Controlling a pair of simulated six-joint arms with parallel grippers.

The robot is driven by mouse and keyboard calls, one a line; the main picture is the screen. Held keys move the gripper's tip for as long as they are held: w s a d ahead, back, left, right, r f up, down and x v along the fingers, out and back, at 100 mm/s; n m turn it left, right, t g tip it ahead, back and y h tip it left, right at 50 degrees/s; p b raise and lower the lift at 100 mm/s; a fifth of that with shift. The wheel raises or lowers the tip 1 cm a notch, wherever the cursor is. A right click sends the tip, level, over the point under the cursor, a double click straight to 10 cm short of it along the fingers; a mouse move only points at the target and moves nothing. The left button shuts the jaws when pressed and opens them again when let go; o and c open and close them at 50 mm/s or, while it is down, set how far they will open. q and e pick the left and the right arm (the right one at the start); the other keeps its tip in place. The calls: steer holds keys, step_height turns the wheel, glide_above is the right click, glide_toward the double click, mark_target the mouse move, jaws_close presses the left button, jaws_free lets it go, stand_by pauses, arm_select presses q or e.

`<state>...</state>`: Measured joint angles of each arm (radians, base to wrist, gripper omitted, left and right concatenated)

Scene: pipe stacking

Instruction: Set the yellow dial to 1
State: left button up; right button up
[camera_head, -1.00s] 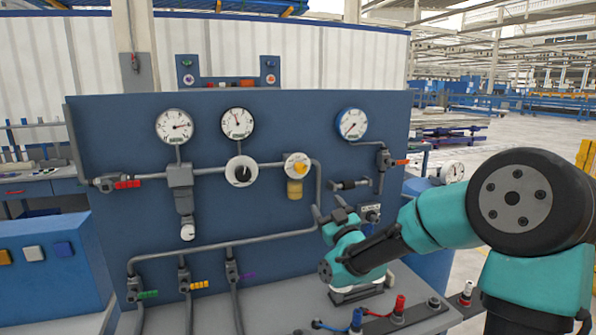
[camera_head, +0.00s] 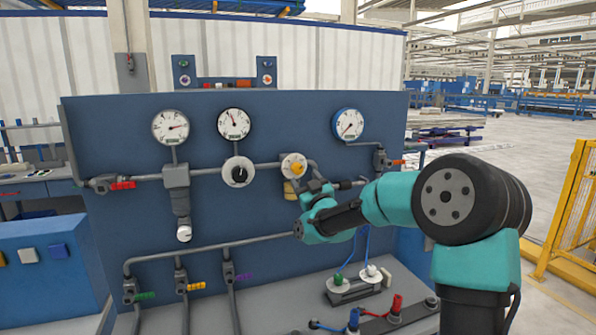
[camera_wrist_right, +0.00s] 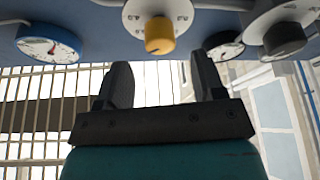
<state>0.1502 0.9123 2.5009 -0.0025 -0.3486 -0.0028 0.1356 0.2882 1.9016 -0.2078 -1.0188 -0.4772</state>
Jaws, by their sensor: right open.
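The yellow dial (camera_head: 298,169) is a yellow knob on a round white face, mounted on the blue panel (camera_head: 130,215). It also shows at the top of the right wrist view (camera_wrist_right: 159,36), where its white face is partly cut off by the frame and the scale is too small to read. My right gripper (camera_head: 314,180) is just below and right of the dial in the head view. In the wrist view my right gripper (camera_wrist_right: 162,72) is open and empty, with the knob between and beyond its fingertips, apparently apart from them. My left gripper is not in view.
A white dial with a black knob (camera_head: 239,171) sits left of the yellow one. Round gauges (camera_head: 234,123) are above, and grey pipes (camera_head: 215,245) run along the panel. A blue-rimmed gauge (camera_head: 348,124) is at upper right. Terminals with cables (camera_head: 355,283) stand on the bench below.

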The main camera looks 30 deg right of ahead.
mark_target(299, 171)
steer(key=x, duration=0.5)
steer(key=shift+w+r, duration=0.1)
steer(key=shift+w, duration=0.3)
steer(key=shift+c, duration=0.4)
steer(key=c, duration=0.9)
steer(key=shift+o, duration=0.2)
